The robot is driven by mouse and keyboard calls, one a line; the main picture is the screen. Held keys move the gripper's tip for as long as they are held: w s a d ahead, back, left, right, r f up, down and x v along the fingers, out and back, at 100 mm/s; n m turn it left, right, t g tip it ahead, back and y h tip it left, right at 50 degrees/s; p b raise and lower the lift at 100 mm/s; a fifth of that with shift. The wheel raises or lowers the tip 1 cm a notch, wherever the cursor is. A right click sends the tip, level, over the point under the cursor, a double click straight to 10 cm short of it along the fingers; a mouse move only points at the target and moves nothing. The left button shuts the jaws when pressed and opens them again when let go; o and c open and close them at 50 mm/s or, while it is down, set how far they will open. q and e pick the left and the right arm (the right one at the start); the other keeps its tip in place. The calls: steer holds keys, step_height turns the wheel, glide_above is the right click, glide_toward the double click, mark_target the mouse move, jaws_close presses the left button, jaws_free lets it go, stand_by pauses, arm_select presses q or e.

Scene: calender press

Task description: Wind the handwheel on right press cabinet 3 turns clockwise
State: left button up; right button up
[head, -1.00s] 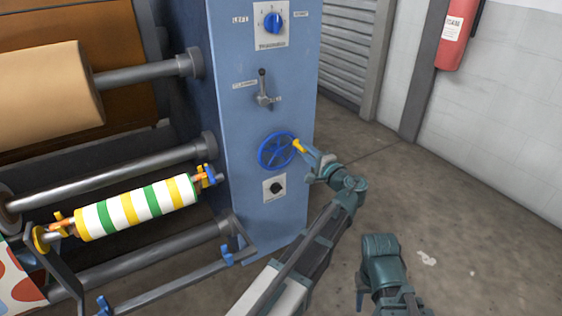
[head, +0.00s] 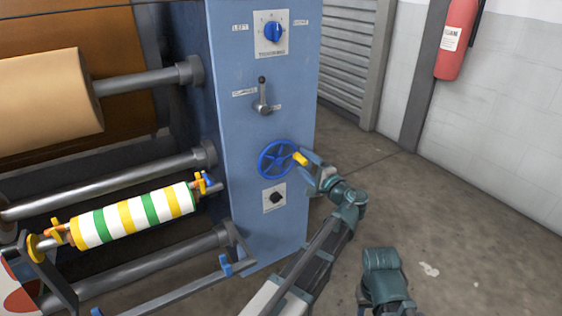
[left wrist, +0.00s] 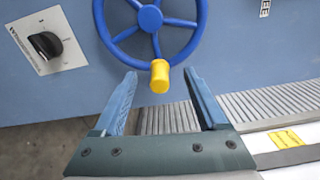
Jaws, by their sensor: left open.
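The blue handwheel (head: 278,159) is on the front of the blue press cabinet (head: 235,130). Its yellow handle (head: 300,159) is at the wheel's right side in the head view. My left gripper (head: 313,165) is open just right of the handle. In the left wrist view, the handwheel (left wrist: 152,18) is at the top and its yellow handle (left wrist: 160,76) shows between the spread fingers of the left gripper (left wrist: 155,84), near the tips. No finger is seen touching it. My right gripper is not in view.
Above the wheel are a lever (head: 262,97) and a blue selector knob (head: 273,32); below it is a black knob (head: 275,198). A striped roller (head: 130,216) and bars are left of the cabinet. Floor (head: 480,220) is clear to the right; a fire extinguisher (head: 456,40) hangs at the wall.

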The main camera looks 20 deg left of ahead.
arm_select(q)
steer(key=v, duration=0.7)
stand_by(0.3)
steer(key=shift+d, duration=0.1)
steer(key=x, duration=0.7)
steer(key=shift+r+p, duration=0.35)
steer(key=shift+s, duration=0.1)
